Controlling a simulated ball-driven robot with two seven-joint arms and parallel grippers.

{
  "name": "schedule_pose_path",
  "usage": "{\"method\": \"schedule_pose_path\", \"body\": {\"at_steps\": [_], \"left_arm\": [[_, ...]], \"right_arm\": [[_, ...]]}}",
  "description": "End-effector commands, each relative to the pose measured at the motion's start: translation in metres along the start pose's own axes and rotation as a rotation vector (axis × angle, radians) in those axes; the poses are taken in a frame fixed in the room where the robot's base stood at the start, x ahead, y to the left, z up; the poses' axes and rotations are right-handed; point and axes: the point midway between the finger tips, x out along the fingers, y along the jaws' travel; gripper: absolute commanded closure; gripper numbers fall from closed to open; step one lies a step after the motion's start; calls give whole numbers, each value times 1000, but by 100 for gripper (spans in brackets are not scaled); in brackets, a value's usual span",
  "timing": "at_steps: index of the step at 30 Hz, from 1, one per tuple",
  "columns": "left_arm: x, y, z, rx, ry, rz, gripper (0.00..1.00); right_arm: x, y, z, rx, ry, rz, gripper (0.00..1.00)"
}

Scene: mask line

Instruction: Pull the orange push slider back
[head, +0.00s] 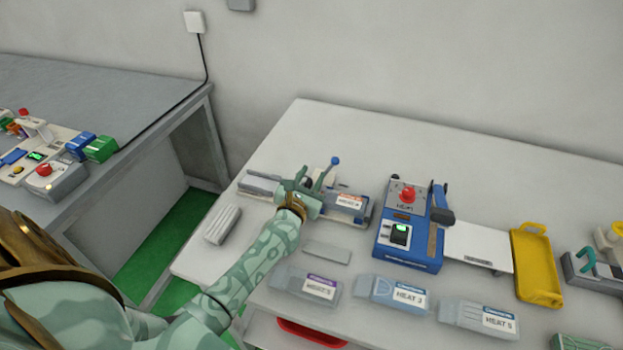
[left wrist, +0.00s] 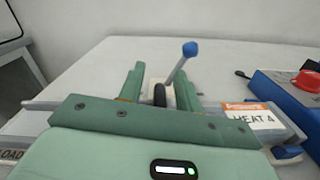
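The press device (head: 262,186) on the white table carries a grey block with an orange-topped label reading HEAT 4 (head: 349,201); the label also shows in the left wrist view (left wrist: 250,117). A lever with a blue knob (left wrist: 190,49) rises behind my gripper. My left gripper (head: 300,181) is over the middle of this device. In the left wrist view its two green fingers (left wrist: 158,80) stand apart, with a pale block and a dark rounded part (left wrist: 160,95) showing between them. I cannot make out an orange slider; my gripper covers part of the device. My right gripper is out of view.
A blue machine with a red button (head: 407,195) stands to the right, then a yellow tray (head: 536,265). Grey blocks labelled HEAT (head: 398,293) lie along the front. A ribbed grey piece (head: 222,224) lies at the left edge. The back of the table is clear.

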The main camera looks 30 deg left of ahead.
Motion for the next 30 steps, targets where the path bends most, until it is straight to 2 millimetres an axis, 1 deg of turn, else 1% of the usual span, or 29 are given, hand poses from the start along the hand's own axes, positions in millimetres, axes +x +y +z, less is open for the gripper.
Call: {"method": "schedule_pose_path", "body": {"at_steps": [8, 9, 11, 12, 17, 20, 24, 27, 30], "left_arm": [[2, 0, 0, 0, 1, 0, 66], [2, 0, 0, 0, 1, 0, 77], [2, 0, 0, 0, 1, 0, 94], [2, 0, 0, 0, 1, 0, 100], [1, 1, 0, 2, 1, 0, 100], [1, 13, -4, 5, 0, 0, 100], [1, 44, -11, 9, 2, -1, 100], [0, 64, -16, 7, 1, -1, 100], [0, 75, -17, 6, 2, -2, 100]], "right_arm": [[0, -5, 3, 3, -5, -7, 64], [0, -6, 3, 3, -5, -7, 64], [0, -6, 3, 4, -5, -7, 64], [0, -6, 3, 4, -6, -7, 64], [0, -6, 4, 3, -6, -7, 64], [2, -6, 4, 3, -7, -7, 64], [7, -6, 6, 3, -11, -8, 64], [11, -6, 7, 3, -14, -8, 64], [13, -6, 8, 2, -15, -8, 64]]}}
